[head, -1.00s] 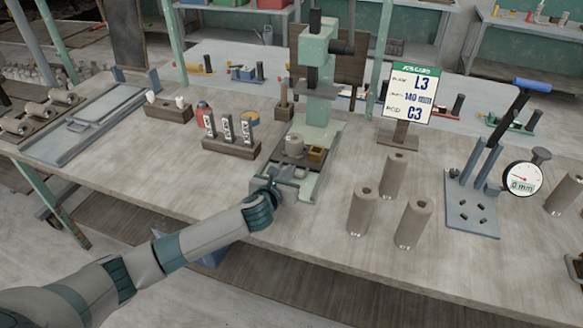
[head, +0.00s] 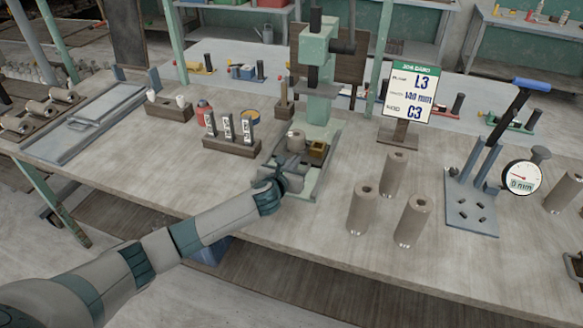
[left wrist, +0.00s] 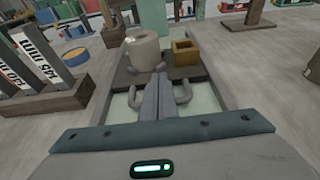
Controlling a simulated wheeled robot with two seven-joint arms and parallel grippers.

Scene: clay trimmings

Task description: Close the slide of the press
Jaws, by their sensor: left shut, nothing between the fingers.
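The green press (head: 318,50) stands upright near the middle of the bench. Its dark slide plate (left wrist: 208,73) sits on the pale green base, in front of the column, and carries a pale clay cylinder (head: 296,141) and a brass-coloured square block (head: 317,149). The cylinder (left wrist: 142,50) and block (left wrist: 186,50) also show in the left wrist view. My left gripper (head: 285,172) is at the front of the slide. In the left wrist view its fingers (left wrist: 158,97) are shut and empty, between two grey curved handle ends (left wrist: 183,93). Contact is hard to tell. My right gripper is not in view.
A block with labelled bars (head: 230,143) stands left of the press. Several brown cylinders (head: 364,208) stand to the right, near the job card (head: 410,95). A lever fixture (head: 470,210) with a dial is farther right. The bench front-left is clear.

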